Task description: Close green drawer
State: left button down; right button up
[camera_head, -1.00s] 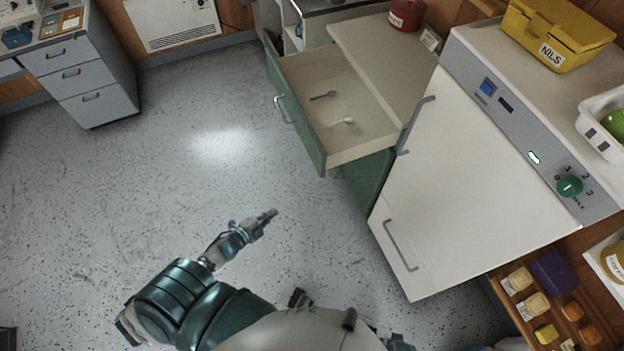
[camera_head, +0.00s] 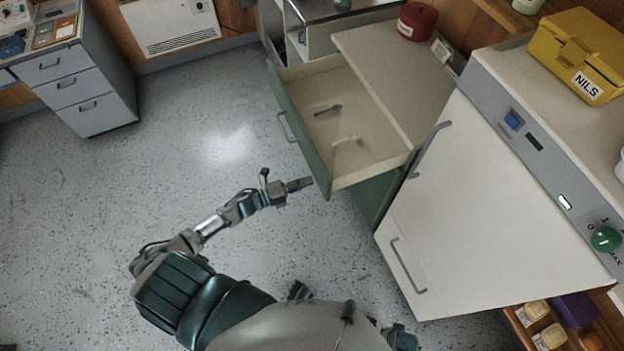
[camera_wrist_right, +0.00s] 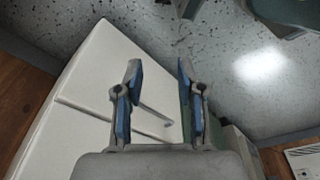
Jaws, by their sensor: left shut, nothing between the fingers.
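The green drawer (camera_head: 298,132) stands pulled out from its cabinet in the head view, its inside showing. A grey handle (camera_head: 286,126) is on its front. A dark utensil (camera_head: 328,110) and a pale one (camera_head: 346,141) lie inside. My left gripper (camera_head: 306,184) is shut and empty, just left of the drawer front's near corner. I cannot tell whether it touches the front. My right gripper (camera_wrist_right: 158,64) is open and empty in the right wrist view, its two blue-padded fingers apart.
A white door with handles (camera_head: 440,220) stands right of the drawer. The counter (camera_head: 385,60) above the drawer holds a red pot (camera_head: 417,20). A yellow box (camera_head: 575,50) sits at the upper right. The floor to the left is clear.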

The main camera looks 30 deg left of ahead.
aim_at(319, 177)
pick_arm(q)
jog(key=shift+w+d+f, duration=0.1)
jog(key=shift+w+d, duration=0.1)
jog(key=shift+w, duration=0.25)
jog(key=shift+w+d, duration=0.2)
jog(key=shift+w, duration=0.25)
pick_arm(e)
jog(key=shift+w+a+r, duration=0.15)
jog(key=shift+a+r, duration=0.1)
jog(key=shift+a, duration=0.15)
pick_arm(q)
jog(key=shift+d, duration=0.1)
